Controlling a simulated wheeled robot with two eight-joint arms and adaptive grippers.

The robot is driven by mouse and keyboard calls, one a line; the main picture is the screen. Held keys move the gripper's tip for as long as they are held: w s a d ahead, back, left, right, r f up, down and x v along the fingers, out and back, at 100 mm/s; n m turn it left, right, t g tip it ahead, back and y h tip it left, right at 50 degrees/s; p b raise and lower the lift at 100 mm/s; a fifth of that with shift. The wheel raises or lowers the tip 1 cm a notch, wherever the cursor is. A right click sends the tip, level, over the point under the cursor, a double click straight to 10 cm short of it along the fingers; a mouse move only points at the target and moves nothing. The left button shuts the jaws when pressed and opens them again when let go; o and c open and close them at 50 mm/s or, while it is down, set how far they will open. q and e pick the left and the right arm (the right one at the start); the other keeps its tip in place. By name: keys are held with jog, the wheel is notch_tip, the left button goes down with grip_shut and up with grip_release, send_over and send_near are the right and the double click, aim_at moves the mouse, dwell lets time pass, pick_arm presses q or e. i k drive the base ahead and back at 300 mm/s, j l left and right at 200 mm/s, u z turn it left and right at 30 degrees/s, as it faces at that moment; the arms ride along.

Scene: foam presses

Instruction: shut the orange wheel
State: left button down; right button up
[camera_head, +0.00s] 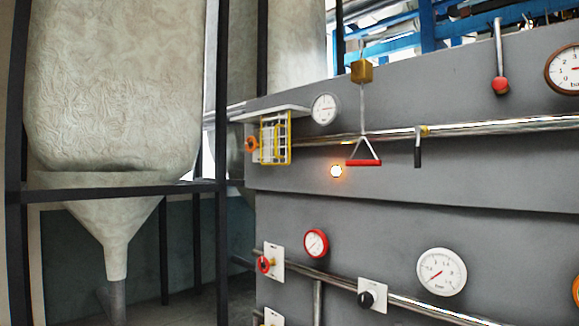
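An orange wheel (251,144) sits at the left end of the upper pipe on the grey panel, just left of a yellow wire cage (276,138). It is small and seen at an angle, and I cannot tell how far it is turned. A red-orange wheel (265,264) on a white plate sits lower down on the lower pipe. An orange thing (576,290) is cut off at the right edge. Neither of my grippers shows in the head view.
The grey panel (400,185) carries a red pull handle (364,162), a black lever (418,148), a red-knobbed lever (500,85), a lit orange lamp (336,171), a black knob (366,299) and several gauges. A dark frame (120,193) with a hopper stands left.

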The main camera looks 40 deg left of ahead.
aim_at(248, 144)
jog(key=u, duration=1.7)
